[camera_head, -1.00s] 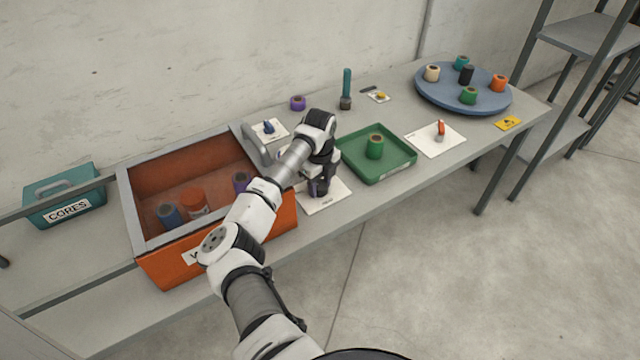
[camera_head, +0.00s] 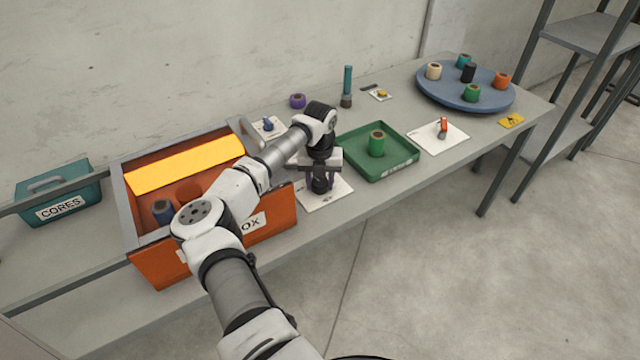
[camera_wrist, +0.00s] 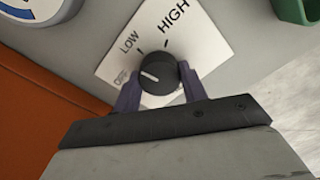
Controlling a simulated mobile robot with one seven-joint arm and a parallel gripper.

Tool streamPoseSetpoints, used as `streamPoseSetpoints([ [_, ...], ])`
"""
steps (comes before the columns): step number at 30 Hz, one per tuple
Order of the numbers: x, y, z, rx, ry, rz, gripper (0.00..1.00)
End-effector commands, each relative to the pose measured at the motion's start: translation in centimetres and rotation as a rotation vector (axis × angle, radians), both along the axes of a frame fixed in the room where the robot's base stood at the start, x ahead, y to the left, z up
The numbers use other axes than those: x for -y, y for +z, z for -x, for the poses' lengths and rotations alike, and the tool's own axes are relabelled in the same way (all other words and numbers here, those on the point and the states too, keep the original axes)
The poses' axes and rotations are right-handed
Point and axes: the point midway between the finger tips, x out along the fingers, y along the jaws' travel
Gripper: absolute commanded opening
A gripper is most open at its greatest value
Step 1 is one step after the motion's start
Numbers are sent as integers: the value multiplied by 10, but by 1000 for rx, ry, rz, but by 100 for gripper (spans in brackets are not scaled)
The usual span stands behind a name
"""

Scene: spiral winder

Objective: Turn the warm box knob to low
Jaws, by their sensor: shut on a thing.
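The warm box knob (camera_wrist: 159,74) is a round black dial on a white plate (camera_wrist: 190,45) marked OFF, LOW and HIGH, seen in the wrist view. Its short white pointer line points left, to the OFF and LOW side; the exact mark is hard to tell. My gripper (camera_wrist: 160,88) is shut on the knob, one purple finger on each side. In the head view my gripper (camera_head: 318,184) stands over the white plate (camera_head: 335,193) and hides the knob. The orange warm box (camera_head: 150,262) is left of it, with a panel (camera_head: 185,166) glowing yellow-orange inside.
A green tray (camera_head: 400,165) with a green spool (camera_head: 377,143) lies just right of my gripper. A second plate with a red switch (camera_head: 443,127) and a blue turntable (camera_head: 430,93) with several spools are farther right. A teal CORES bin (camera_head: 50,185) is at left.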

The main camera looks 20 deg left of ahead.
Motion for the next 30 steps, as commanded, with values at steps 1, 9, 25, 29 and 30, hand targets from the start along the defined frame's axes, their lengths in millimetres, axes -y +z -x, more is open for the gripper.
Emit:
streamPoseSetpoints([
  [1,-2,0,-1,4,-28,-3,19],
  [9,-1,1,-1,4,-152,-2,19],
  [25,-1,2,-1,6,-197,-2,19],
  [29,-1,2,-1,6,-196,-2,45],
  [30,-1,2,-1,6,-196,-2,50],
])
